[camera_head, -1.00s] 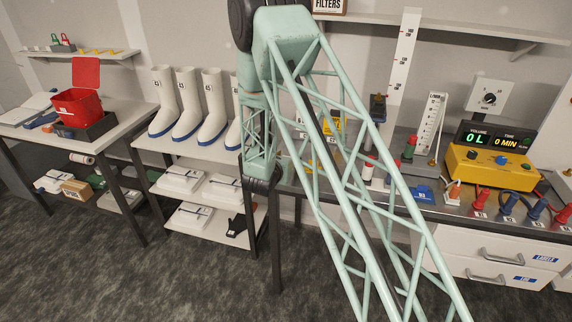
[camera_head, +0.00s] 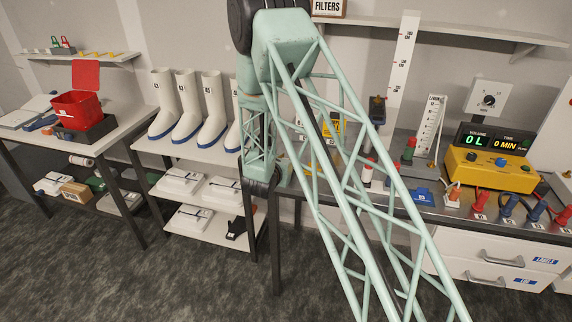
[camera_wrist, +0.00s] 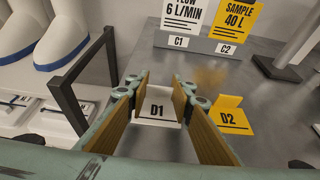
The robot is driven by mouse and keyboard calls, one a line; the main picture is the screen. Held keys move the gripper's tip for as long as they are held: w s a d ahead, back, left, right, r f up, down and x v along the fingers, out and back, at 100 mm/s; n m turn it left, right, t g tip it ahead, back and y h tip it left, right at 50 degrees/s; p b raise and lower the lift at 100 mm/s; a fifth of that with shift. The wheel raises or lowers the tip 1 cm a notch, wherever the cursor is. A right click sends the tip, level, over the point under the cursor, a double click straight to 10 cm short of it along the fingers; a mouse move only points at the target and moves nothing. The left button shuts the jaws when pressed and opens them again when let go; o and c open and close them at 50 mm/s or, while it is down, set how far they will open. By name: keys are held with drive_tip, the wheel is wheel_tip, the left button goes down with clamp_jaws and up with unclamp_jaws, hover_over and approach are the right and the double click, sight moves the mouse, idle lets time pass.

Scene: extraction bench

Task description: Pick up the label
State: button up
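My gripper (camera_wrist: 159,92) is open in the wrist view, with one tan-padded finger on each side of a white label marked D1 (camera_wrist: 156,109). Behind, a white label over C1 (camera_wrist: 184,14) and a yellow label over C2 (camera_wrist: 238,20) stand upright in holders. In the head view my arm hides the gripper and the D1 label.
A black frame bar (camera_wrist: 84,78) runs along the bench's left side in the wrist view, with white boots (camera_wrist: 65,40) beyond it. In the head view a yellow meter box (camera_head: 492,167) and several coloured connectors stand on the right of the bench (camera_head: 430,208).

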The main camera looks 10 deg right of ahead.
drive_tip(key=shift+r, duration=0.1)
drive_tip(key=shift+r, duration=1.7)
drive_tip(key=s+r, duration=0.1)
drive_tip(key=s, duration=1.5)
drive_tip(key=shift+a+r, duration=0.2)
drive_tip(key=shift+a, duration=0.25)
drive_tip(key=shift+r, duration=0.15)
drive_tip(key=shift+s+d+r+n+t+y, duration=0.15)
drive_tip(key=shift+r+n+y, duration=0.2)
drive_tip(key=shift+r, duration=0.5)
drive_tip(key=shift+d+r+n+t+y, duration=0.1)
drive_tip(key=shift+r+n+y, duration=0.2)
drive_tip(key=shift+r, duration=0.6)
drive_tip(key=shift+s+d+r+n+t+y, duration=0.15)
drive_tip(key=shift+r+n+y, duration=0.2)
drive_tip(key=shift+r, duration=0.5)
drive_tip(key=shift+w+a, duration=0.1)
